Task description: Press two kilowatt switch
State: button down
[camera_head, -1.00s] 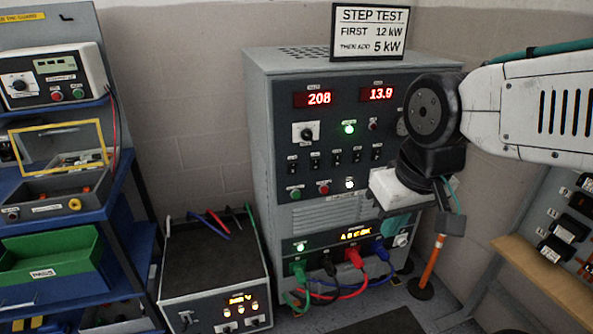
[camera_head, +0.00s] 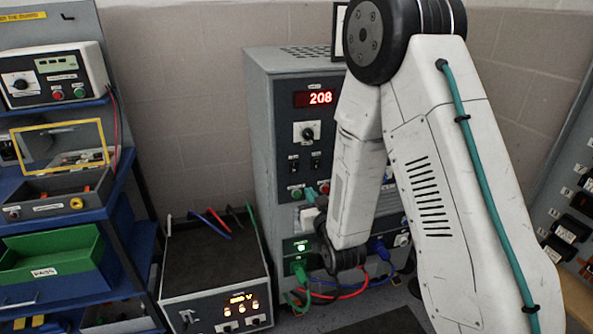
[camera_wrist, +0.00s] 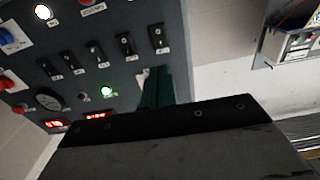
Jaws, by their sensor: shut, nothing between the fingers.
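The load bank's grey panel (camera_head: 287,130) carries a row of small black switches. In the head view two of them show, the left one (camera_head: 294,164) and its neighbour (camera_head: 316,161); my arm hides the rest. In the wrist view, turned upside down, the whole row shows, with the end switch (camera_wrist: 157,37) closest to my fingers. The labels are too small to read, so I cannot tell which is two kilowatt. My gripper (camera_head: 311,196) is shut and empty in front of the panel. Its teal fingers (camera_wrist: 156,84) overlap the white selector plate in the wrist view; contact is not clear.
The red display (camera_head: 319,98) reads 208. A green lamp (camera_wrist: 106,92) is lit. Cables plug in low on the panel, including a green plug (camera_head: 299,267). A low box (camera_head: 212,270) and a blue shelf rack (camera_head: 135,190) stand to the left.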

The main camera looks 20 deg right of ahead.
aim_at(295, 163)
jog(key=shift+s+f+t, duration=0.4)
jog(key=shift+s+t, duration=0.05)
jog(key=shift+t, duration=0.15)
jog(key=w, duration=0.4)
jog(key=w+r, duration=0.1)
jog(key=w, duration=0.9)
jog(key=shift+r, duration=0.35)
jog(key=shift+d, duration=0.1)
